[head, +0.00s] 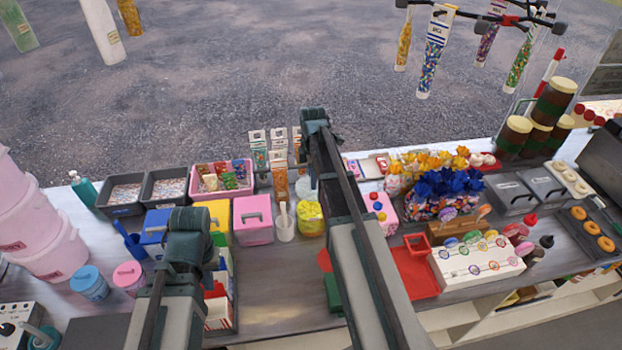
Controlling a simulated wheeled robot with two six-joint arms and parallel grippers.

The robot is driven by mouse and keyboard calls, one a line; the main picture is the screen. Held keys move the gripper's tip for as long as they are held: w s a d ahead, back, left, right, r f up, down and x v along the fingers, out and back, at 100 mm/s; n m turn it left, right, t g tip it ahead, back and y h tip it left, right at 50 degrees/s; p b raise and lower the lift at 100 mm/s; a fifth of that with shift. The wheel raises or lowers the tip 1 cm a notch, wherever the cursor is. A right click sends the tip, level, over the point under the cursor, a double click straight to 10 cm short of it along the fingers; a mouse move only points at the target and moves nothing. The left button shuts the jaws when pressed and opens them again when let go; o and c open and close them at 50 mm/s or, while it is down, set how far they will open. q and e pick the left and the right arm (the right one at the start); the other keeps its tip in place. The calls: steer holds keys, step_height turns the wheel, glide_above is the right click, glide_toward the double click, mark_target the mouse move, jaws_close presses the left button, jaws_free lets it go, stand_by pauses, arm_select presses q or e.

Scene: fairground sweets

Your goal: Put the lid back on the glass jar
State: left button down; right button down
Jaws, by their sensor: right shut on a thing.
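A round glass jar (311,219) with yellow sweets stands on the counter, just left of my right forearm; its top looks uncovered. A pale, glassy round piece (306,189) shows just behind the jar; it looks like the lid, partly hidden by my right arm. My right arm reaches forward over the counter; its wrist end (316,128) is up behind the jar, and its fingers are hidden. My left gripper (188,260) hangs over the left part of the counter, near the blue and yellow boxes; its fingertips cannot be made out.
A red tray (414,275) and white lollipop stand (477,266) are to the right. Trays (122,209) line the back left. Bare counter (285,285) lies in front of the jar.

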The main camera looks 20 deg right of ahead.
steer(key=shift+w, duration=0.5)
arm_select(q)
steer(key=shift+w, duration=0.45)
steer(key=shift+f, duration=0.15)
arm_select(e)
steer(key=shift+f, duration=0.15)
